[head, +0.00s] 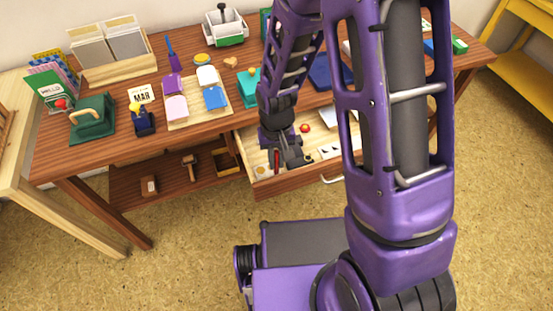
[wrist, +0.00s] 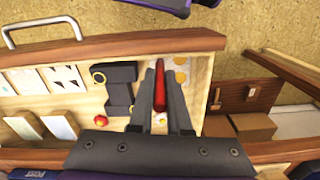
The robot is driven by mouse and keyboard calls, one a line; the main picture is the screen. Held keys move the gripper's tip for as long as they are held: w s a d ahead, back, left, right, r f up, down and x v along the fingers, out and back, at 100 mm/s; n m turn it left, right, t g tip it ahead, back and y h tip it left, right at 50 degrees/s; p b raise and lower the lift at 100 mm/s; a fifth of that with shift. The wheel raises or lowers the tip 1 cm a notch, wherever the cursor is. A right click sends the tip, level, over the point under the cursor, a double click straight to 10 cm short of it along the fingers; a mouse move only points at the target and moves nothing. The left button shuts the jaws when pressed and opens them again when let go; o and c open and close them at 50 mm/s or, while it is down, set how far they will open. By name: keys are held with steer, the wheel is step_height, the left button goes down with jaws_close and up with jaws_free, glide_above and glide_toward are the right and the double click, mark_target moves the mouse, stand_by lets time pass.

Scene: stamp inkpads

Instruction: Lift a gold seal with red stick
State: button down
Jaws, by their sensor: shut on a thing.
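My gripper (head: 282,163) reaches down into the open drawer. In the wrist view, my gripper (wrist: 157,72) is shut on a slim red stick (wrist: 159,88), which lies lengthwise between the two dark fingers. The red stick also shows in the head view (head: 276,160). The stick's lower end is partly hidden by the fingers, and contact with the drawer floor is unclear.
The drawer's front wall (wrist: 190,42) is close to the fingertips. A black object (wrist: 118,85), a red knob (wrist: 101,121) and white cards (wrist: 58,78) lie to the left. The tabletop holds a green stamp (head: 92,120) and inkpads (head: 176,106). A shelf is below.

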mark_target(277, 152)
steer(key=shift+f, duration=0.1)
stand_by(0.3)
steer(key=shift+r+p, duration=2.7)
steer(key=shift+r, duration=0.9)
